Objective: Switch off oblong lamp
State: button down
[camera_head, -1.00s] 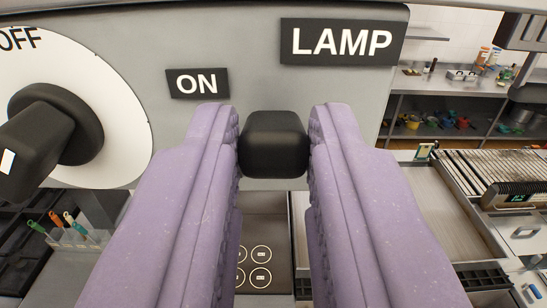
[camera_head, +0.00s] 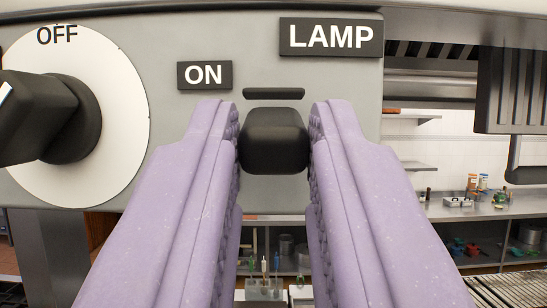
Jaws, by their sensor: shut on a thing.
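A black, block-shaped lamp switch (camera_head: 273,155) sticks out of the grey panel (camera_head: 170,130), below and between an ON label (camera_head: 204,75) and a LAMP label (camera_head: 331,37). A dark horizontal slot (camera_head: 273,94) shows on the panel just above the switch. My gripper (camera_head: 274,118) has its two lilac padded fingers on the left and right sides of the switch, shut on it. The switch's far side and its joint with the panel are hidden. No lamp itself is in clear view.
A black rotary knob (camera_head: 70,115) on a white dial (camera_head: 120,120) marked OFF stands out to the left. A dark slatted hood part (camera_head: 510,90) hangs at the right. Shelves with jars and pans lie behind. A slatted grill (camera_head: 510,290) is at the lower right.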

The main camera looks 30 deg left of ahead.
jog(key=shift+w+f+t+b, duration=0.1)
jog(key=shift+f+t+b, duration=0.3)
jog(key=shift+t, duration=0.1)
jog(key=shift+r, duration=0.1)
jog(key=c, duration=1)
grip_release()
jog(key=shift+o, duration=0.2)
jog(key=b+v, duration=0.4)
jog(key=v, duration=0.3)
jog(key=shift+s+d+f+b, duration=0.15)
jog(key=shift+s+f+b, duration=0.1)
jog(key=shift+f+b, duration=0.05)
